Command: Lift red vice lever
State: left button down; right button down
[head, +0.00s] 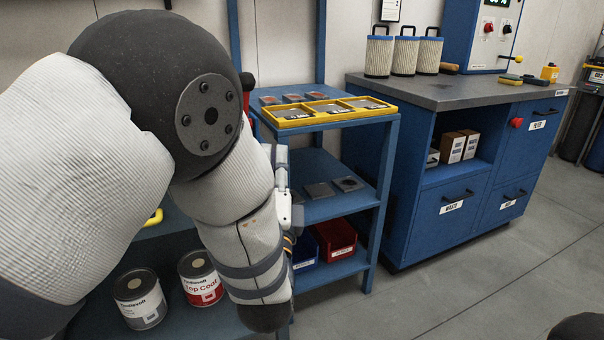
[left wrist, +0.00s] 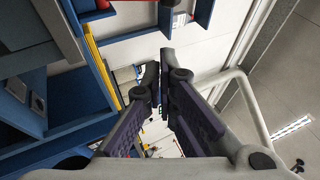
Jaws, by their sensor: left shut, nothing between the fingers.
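No red vice lever can be made out for sure in either view. A small red and black part (head: 247,100) shows just behind my left arm in the head view, mostly covered, and I cannot tell what it is. My left gripper (left wrist: 160,88) is shut and empty in the left wrist view, its dark fingertips together. In the head view it is largely hidden by my wrist, in front of the blue shelf rack. My right gripper is in neither view.
The blue rack (head: 383,150) holds a yellow tray (head: 330,109) on top and a red bin (head: 337,238) low down. Paint cans (head: 201,278) stand below my arm. A blue workbench (head: 409,205) with white filters (head: 404,55) is at right. The grey floor (head: 480,270) at right is clear.

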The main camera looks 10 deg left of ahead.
pick_arm(q)
jog(key=s+a+r+x, duration=0.1)
jog(key=a+x, duration=0.1)
jog(key=x, duration=1.1)
jog(key=shift+a+r, duration=0.2)
jog(key=shift+a, duration=0.05)
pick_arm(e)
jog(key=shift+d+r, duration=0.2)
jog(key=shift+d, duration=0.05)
